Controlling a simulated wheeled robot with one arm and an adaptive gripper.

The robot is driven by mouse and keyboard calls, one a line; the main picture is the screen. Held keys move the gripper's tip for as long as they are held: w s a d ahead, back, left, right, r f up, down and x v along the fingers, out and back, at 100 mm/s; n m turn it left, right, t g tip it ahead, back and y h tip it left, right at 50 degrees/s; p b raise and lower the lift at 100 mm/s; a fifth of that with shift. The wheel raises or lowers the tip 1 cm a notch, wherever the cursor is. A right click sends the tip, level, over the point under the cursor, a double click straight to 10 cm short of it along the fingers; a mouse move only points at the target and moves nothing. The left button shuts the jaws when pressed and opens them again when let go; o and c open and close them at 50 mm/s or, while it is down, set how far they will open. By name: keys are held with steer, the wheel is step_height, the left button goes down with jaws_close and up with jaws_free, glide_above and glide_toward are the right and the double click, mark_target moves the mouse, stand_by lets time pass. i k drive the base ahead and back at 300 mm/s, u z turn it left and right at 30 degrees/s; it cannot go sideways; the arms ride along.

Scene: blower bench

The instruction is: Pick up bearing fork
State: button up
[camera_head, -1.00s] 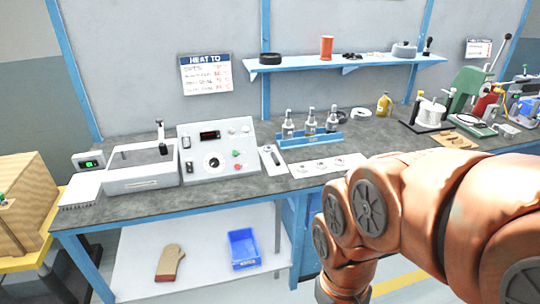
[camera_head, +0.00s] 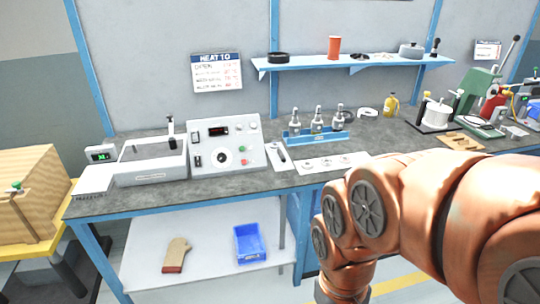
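I cannot make out the bearing fork for certain. A small dark, slim tool (camera_head: 279,152) lies on a narrow white pad on the bench, just right of the control box; it may be the fork, but it is too small to tell. My orange arm fills the lower right of the head view and covers part of the bench front. My gripper is outside the picture.
The grey bench (camera_head: 228,188) carries a basin (camera_head: 150,170), a control box (camera_head: 222,145), a blue rack (camera_head: 316,137) of several tools, a white strip (camera_head: 328,163) and a green press (camera_head: 478,88).

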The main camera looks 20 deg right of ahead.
mark_target(278, 151)
steer(key=u, duration=0.5)
steer(key=k, duration=1.2)
steer(key=z, duration=0.2)
steer(key=i, duration=0.6)
steer(key=z, duration=0.9)
steer(key=i, duration=0.95)
steer(key=u, duration=0.7)
steer(key=i, duration=0.95)
steer(key=u, duration=1.05)
